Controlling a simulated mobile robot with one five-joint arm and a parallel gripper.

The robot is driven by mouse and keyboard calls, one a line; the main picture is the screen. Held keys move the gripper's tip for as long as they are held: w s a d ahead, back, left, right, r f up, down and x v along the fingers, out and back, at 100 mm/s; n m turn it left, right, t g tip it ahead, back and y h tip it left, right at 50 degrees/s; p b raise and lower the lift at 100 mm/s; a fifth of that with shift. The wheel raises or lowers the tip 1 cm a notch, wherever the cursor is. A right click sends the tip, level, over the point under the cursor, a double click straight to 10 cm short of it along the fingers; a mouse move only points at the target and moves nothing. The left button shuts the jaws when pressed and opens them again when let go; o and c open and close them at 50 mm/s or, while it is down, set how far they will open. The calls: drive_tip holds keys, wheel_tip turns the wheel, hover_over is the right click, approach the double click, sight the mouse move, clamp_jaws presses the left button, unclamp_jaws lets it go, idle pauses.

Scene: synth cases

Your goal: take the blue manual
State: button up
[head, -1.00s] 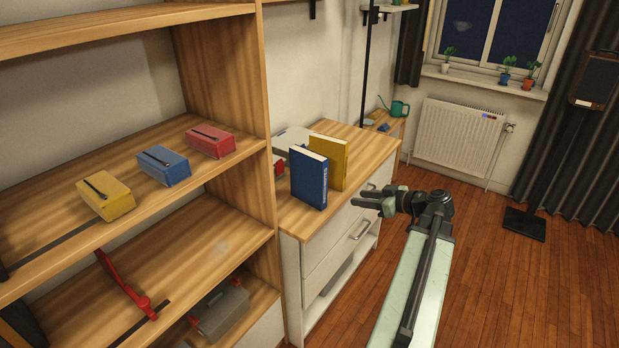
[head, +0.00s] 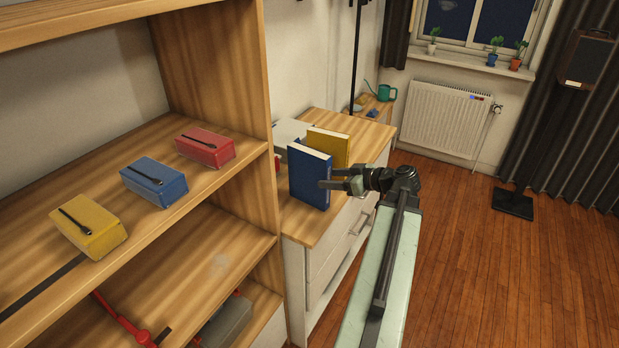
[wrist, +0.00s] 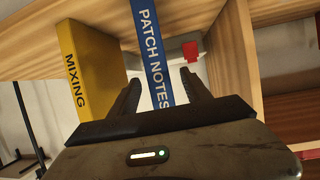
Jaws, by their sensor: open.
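The blue manual (head: 310,178) stands upright on the wooden top of the white drawer cabinet in the head view. In the wrist view its spine (wrist: 151,50) reads "PATCH NOTES" and lies between my gripper's two fingers. A yellow manual (head: 328,143) stands just behind it; its spine (wrist: 78,75) reads "MIXING" in the wrist view. My gripper (head: 325,184) is open, its fingertips at the blue manual's right edge in the head view. In the wrist view the open gripper (wrist: 160,90) has one finger on each side of the spine; I cannot tell whether they touch it.
The shelf unit (head: 235,190) rises close on the left, holding a yellow box (head: 90,225), a blue box (head: 155,182) and a red box (head: 206,148).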

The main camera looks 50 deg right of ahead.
sight(315, 178)
drive_tip(key=b+x, duration=0.2)
drive_tip(key=x, duration=0.5)
drive_tip(key=shift+w+d+f+b, duration=0.1)
drive_tip(key=shift+w+f+b, duration=0.1)
drive_tip(key=shift+b, duration=0.15)
drive_tip(key=shift+s+r, duration=0.1)
clamp_jaws()
idle(1.0)
